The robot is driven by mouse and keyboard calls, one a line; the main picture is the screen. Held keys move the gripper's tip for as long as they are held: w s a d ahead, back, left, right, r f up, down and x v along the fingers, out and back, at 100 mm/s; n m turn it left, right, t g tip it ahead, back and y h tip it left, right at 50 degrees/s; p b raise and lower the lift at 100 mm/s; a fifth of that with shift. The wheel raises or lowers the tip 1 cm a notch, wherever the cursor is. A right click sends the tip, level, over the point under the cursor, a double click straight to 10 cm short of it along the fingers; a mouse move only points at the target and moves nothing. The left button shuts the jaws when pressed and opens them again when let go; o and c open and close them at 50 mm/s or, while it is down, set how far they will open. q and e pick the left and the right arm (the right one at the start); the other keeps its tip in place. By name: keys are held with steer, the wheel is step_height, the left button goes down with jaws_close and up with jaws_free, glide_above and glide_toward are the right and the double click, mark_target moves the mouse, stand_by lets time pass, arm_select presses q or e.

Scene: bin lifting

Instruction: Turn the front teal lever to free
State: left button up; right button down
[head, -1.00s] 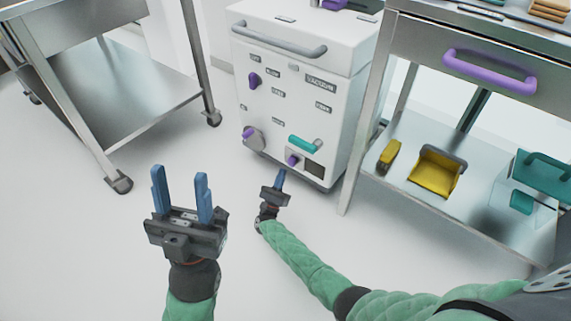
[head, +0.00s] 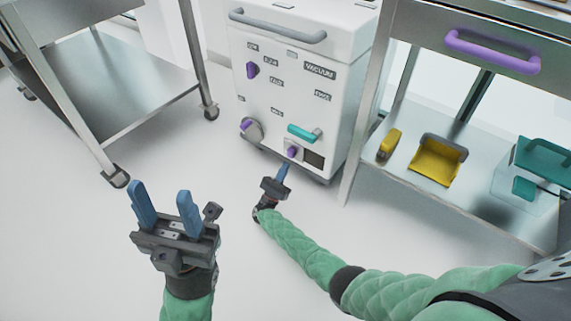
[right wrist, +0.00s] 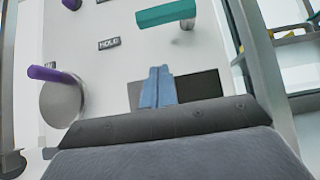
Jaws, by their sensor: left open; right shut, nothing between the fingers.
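The teal lever (head: 303,133) sits low on the front of the white vacuum cabinet (head: 340,110), lying nearly level with its pivot at the right end. It also shows in the right wrist view (right wrist: 165,14), above my fingers. My right gripper (head: 284,170) is shut and empty, close to the lower front of the cabinet below the lever; it also shows in the right wrist view (right wrist: 158,86). From these frames I cannot tell whether it touches the panel. My left gripper (head: 164,211) is open and empty over the floor at the left.
Purple knobs (head: 252,69) and a purple handle on a grey disc (head: 254,131) are on the same panel. A steel table (head: 135,100) stands at the left. Floor between is clear.

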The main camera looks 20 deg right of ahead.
mark_target(305, 132)
steer(key=w+d+r, duration=0.3)
steer(key=d+r, duration=0.1)
steer(key=r, duration=0.5)
steer(key=shift+w+d+r, duration=0.3)
steer(key=shift+r, duration=0.1)
